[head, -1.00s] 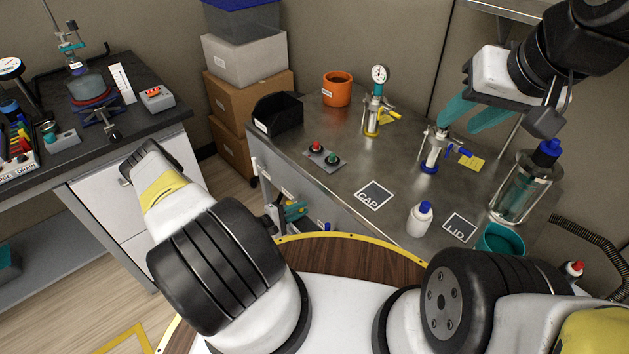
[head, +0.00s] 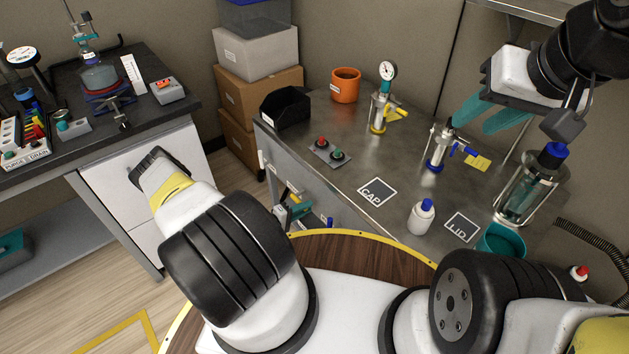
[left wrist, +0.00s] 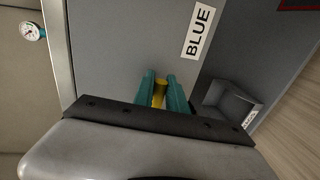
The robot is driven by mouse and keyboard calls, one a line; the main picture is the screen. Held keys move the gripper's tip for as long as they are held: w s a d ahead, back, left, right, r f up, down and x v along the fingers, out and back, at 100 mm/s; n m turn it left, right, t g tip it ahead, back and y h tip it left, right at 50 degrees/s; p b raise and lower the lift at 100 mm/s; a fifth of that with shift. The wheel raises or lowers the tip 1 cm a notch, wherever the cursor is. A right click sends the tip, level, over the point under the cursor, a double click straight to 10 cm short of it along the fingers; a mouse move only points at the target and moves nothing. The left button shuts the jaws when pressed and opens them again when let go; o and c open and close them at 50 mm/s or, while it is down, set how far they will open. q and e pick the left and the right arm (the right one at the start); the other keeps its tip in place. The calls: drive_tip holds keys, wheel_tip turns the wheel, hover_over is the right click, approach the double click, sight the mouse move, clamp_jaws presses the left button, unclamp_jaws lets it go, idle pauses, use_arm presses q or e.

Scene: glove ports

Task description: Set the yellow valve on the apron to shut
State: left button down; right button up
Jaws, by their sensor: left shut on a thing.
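The apron is the grey front panel (left wrist: 120,50) of the metal bench. On it sits the yellow valve; its yellow handle (left wrist: 159,92) shows between the teal fingers of my left gripper (left wrist: 161,88) in the left wrist view. My left gripper, small in the head view (head: 294,209), is shut on this handle at the apron. The fingers and gripper body hide the rest of the valve, so its setting cannot be read. My right gripper (head: 484,114) hangs above the bench's right part, its two teal fingers apart and nothing between them.
A blue valve handle (head: 329,222) is on the apron, right of my left gripper. A BLUE label (left wrist: 198,30) is on the panel. On the bench top stand a yellow-based gauge fitting (head: 380,112), a blue-handled fitting (head: 437,148) and a white bottle (head: 421,217).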

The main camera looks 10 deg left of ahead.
use_arm(q)
drive_tip(key=c, duration=1.3)
unclamp_jaws()
drive_tip(key=shift+c, duration=0.2)
drive_tip(key=v, duration=0.7)
drive_tip(key=shift+s+a, duration=0.2)
drive_tip(key=shift+s, duration=0.15)
drive_tip(key=shift+r, duration=0.15)
